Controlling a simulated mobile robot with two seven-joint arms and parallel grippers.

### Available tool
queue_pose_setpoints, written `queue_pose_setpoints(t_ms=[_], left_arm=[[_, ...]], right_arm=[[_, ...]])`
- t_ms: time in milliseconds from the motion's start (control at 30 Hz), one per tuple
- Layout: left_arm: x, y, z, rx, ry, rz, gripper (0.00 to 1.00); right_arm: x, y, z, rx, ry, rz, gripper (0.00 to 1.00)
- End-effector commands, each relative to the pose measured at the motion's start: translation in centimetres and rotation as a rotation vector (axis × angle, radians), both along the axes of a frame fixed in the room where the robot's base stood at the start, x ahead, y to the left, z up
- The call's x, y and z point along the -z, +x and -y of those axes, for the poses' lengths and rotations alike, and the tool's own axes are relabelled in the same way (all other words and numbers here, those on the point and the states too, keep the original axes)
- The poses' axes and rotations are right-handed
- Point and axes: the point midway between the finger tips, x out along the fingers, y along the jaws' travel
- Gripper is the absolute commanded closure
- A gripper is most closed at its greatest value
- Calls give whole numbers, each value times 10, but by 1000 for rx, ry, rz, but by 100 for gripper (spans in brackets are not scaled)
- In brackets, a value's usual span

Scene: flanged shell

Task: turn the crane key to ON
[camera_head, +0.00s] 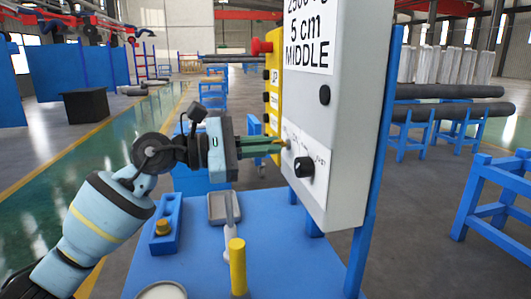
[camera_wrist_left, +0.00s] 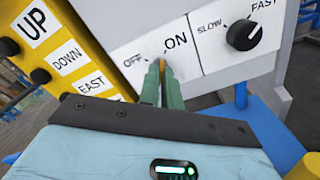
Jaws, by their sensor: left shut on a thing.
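The crane key (camera_wrist_left: 163,66) is a small yellowish piece on the white OFF/ON plate (camera_wrist_left: 141,60) of the grey control box (camera_head: 322,110). The OFF label is to its left and the ON label to its upper right in the left wrist view. My left gripper (camera_head: 280,145) is at the box face, its green fingers shut on the key. In the left wrist view the fingers (camera_wrist_left: 164,86) cover most of the key, so I cannot tell its exact angle. My right gripper is not in view.
A black SLOW/FAST knob (camera_wrist_left: 244,34) sits right of the key. A yellow button panel (camera_wrist_left: 70,55) with UP, DOWN and EAST labels stands on the left. Below is a blue table (camera_head: 275,235) with a yellow cylinder (camera_head: 238,266) and a grey tray (camera_head: 222,207).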

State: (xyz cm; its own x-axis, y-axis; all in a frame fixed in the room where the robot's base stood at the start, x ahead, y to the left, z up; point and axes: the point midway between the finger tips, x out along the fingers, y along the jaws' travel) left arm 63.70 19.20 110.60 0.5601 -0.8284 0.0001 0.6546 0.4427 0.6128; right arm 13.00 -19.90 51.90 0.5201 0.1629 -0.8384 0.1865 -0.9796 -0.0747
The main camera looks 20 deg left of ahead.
Motion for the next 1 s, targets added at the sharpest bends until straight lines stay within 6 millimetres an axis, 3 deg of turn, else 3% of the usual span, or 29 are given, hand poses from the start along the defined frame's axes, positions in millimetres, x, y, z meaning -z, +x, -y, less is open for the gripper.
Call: queue_pose_setpoints(t_ms=[800, 1000], left_arm=[[0, 0, 0, 1, 72, 105, 100], [0, 0, 0, 0, 71, 104, 73]], right_arm=[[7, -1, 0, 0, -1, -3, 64], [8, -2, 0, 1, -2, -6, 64]])
